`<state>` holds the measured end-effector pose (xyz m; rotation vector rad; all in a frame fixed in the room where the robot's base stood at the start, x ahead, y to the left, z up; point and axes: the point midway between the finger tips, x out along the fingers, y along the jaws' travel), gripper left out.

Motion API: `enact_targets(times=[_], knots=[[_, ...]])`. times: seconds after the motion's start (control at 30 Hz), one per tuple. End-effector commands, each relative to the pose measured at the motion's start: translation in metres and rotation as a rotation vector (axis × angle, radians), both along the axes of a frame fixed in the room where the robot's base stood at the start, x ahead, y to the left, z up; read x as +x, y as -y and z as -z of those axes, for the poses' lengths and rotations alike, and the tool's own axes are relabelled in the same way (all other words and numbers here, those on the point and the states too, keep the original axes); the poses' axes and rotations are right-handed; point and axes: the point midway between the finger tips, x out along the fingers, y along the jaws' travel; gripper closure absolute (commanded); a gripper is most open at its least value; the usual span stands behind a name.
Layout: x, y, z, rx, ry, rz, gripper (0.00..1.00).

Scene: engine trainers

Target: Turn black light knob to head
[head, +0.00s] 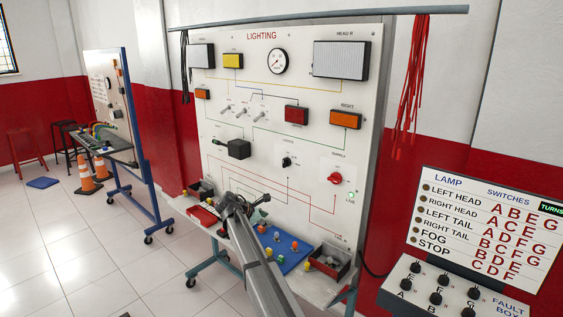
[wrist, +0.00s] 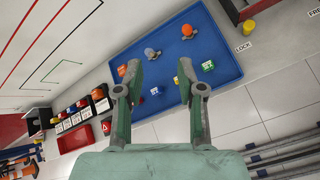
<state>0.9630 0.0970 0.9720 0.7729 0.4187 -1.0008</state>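The black light knob (head: 287,161) is a small round knob on the lower middle of the white LIGHTING panel (head: 225,125). Which way its pointer faces is too small to tell. The knob does not show in the wrist view. My gripper (head: 262,202) is in front of the panel's lower part, below and left of the knob and apart from it. In the wrist view my gripper (wrist: 160,72) is open, with nothing between its fingers, above the blue tray (wrist: 222,88).
A red knob (head: 335,178) sits right of the black one. A black box with a lever (head: 239,149) is to its left. The tray holds several bulbs, with bins (head: 329,263) beside it. A fault box (head: 455,292) stands at the front right.

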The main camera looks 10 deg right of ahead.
Motion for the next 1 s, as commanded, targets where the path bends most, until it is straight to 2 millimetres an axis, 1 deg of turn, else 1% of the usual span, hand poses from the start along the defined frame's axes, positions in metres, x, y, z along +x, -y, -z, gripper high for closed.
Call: enact_targets(times=[0.03, 0.07, 0.1, 0.2, 0.3, 0.33, 0.4, 0.47, 0.53, 0.67, 1.0], knots=[[0.029, -0.009, -0.049, -0.085, -0.011, -0.063, 0.61], [0.038, -0.012, -0.074, -0.139, -0.025, -0.098, 0.61], [0.049, -0.016, -0.104, -0.207, -0.044, -0.142, 0.61], [0.067, -0.023, -0.166, -0.35, -0.088, -0.219, 0.61], [0.076, -0.027, -0.208, -0.449, -0.123, -0.263, 0.61], [0.077, -0.028, -0.216, -0.468, -0.132, -0.271, 0.61], [0.08, -0.028, -0.229, -0.501, -0.145, -0.283, 0.61], [0.081, -0.027, -0.233, -0.514, -0.15, -0.289, 0.61], [0.084, -0.023, -0.232, -0.518, -0.154, -0.29, 0.61], [0.093, -0.013, -0.227, -0.517, -0.153, -0.29, 0.61], [0.133, 0.033, -0.202, -0.515, -0.154, -0.29, 0.61]])
